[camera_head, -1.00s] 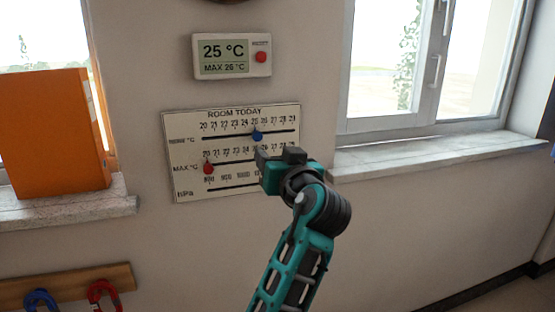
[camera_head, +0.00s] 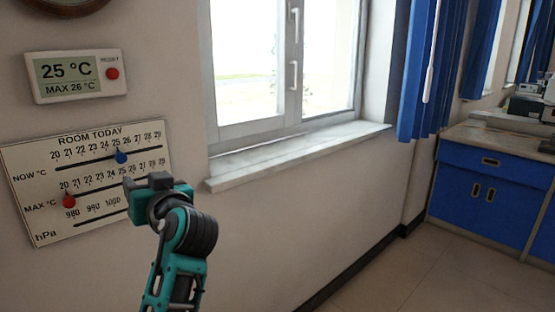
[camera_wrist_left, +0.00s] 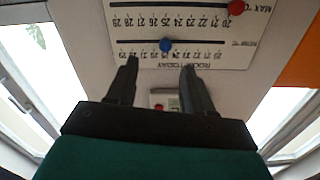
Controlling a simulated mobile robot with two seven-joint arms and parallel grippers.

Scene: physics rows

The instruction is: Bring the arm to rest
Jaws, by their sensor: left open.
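My left gripper (camera_head: 148,182) is dark with a teal arm and stands in front of the lower right part of the white ROOM TODAY board (camera_head: 25,155). It hides part of the lower scales. In the left wrist view its two fingers (camera_wrist_left: 159,66) are apart with nothing between them. The board appears upside down there. A blue knob (camera_head: 121,157) sits near 25 on the NOW row. A red knob (camera_head: 69,202) sits near 20 on the MAX row. My right gripper is out of view.
A white display (camera_head: 68,74) reading 25 °C and MAX 26 °C, with a red button (camera_head: 112,74), hangs above the board. A window sill (camera_head: 300,152) juts out to the right. A blue cabinet (camera_head: 490,190) stands far right. Floor between is clear.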

